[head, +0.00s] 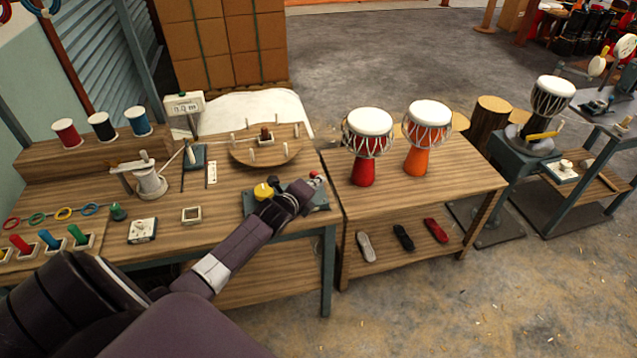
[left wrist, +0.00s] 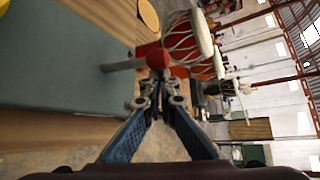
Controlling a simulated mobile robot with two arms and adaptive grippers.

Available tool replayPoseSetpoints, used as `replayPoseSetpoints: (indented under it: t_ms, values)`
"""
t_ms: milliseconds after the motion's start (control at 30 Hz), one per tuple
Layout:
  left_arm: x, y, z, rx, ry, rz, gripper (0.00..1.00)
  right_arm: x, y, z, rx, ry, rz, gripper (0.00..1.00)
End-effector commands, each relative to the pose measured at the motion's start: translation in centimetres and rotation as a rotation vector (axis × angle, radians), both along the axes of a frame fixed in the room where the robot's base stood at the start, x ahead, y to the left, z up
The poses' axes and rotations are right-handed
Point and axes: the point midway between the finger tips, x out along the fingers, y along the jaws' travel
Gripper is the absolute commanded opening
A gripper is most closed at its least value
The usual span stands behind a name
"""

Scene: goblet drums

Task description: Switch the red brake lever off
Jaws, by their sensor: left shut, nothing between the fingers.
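The red brake lever shows in the head view as a small red knob (head: 315,177) at the right end of a blue-grey base (head: 318,204) on the workbench. In the left wrist view its red ball (left wrist: 158,59) sits at the end of a grey rod (left wrist: 122,66) that sticks out from a blue-grey surface (left wrist: 60,50). My left gripper (head: 304,190) is shut and empty, right beside the knob. In the left wrist view its fingertips (left wrist: 156,84) are just below the ball; I cannot tell whether they touch it. My gripper partly hides the lever in the head view. My right gripper is not in view.
A yellow knob (head: 263,191) stands on the same base, left of my gripper. A round wooden board with pegs (head: 265,153) lies behind. Two goblet drums, red (head: 364,170) and orange (head: 416,160), stand on the table to the right. A counter display (head: 184,103) stands behind.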

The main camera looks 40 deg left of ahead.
Motion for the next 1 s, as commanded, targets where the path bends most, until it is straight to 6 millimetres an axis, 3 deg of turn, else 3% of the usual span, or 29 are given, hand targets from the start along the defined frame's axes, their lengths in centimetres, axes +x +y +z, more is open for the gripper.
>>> replayPoseSetpoints:
  t_ms: [567, 1000]
  values:
    - [-0.7, 0.6, 0.0, -0.077, -0.093, -0.001, 0.0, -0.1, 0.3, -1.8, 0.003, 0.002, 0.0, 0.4]
    - [-2.5, 2.1, -0.2, -0.281, -0.332, 0.001, 0.0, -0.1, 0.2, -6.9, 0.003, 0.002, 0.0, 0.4]
